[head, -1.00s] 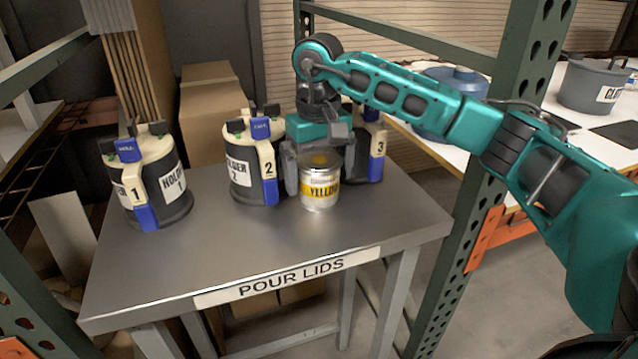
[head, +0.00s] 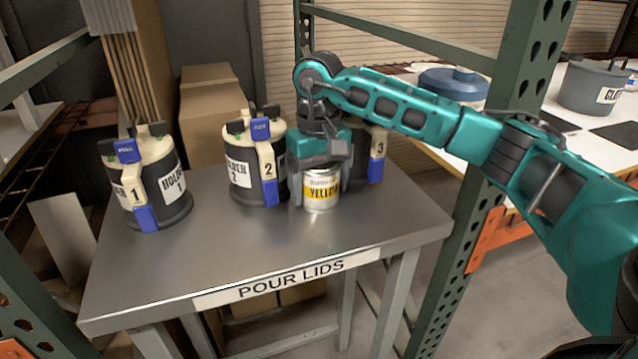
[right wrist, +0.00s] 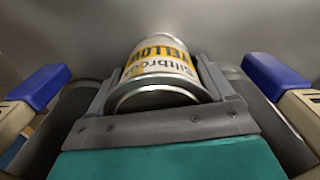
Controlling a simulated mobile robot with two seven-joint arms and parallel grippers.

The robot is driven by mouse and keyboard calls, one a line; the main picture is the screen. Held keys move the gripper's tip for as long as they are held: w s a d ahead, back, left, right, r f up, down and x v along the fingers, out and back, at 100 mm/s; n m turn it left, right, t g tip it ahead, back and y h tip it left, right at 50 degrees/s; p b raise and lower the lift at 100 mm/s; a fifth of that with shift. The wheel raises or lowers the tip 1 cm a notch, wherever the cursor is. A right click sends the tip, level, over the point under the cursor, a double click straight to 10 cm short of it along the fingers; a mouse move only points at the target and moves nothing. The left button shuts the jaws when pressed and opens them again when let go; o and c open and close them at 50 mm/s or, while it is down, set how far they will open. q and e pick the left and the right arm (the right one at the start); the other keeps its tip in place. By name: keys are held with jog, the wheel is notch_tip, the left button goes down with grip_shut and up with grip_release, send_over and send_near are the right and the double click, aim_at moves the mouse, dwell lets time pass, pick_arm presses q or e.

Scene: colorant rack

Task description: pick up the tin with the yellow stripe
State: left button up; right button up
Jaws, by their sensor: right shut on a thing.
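The tin with the yellow stripe (head: 321,191) stands upright on the metal table (head: 250,236), in front of and between holders 2 and 3. Its label reads "YELLOW". My right gripper (head: 318,172) has come down over it from above and is shut on it, one finger on each side. The right wrist view shows the tin (right wrist: 160,66) between the two fingers of the gripper (right wrist: 158,90). The gripper hides the tin's top in the head view. My left gripper is not in view.
Holder 1 (head: 172,183) stands at the table's left, holder 2 (head: 239,176) just left of the gripper, and holder 3 (head: 377,172) behind it at right, partly hidden. The table's front is clear. A green rack post (head: 505,120) stands at right.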

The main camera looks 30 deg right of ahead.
aim_at(318, 167)
jog(key=shift+r, duration=0.1)
jog(key=c, duration=0.7)
jog(key=shift+r, duration=0.15)
jog(key=shift+r, duration=1.4)
pick_arm(q)
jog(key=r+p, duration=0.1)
jog(key=p, duration=0.2)
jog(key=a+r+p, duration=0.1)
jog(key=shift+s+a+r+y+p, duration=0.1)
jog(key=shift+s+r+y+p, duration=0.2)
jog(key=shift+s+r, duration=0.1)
pick_arm(e)
notch_tip(318, 167, up, 17)
jog(key=shift+f, duration=0.15)
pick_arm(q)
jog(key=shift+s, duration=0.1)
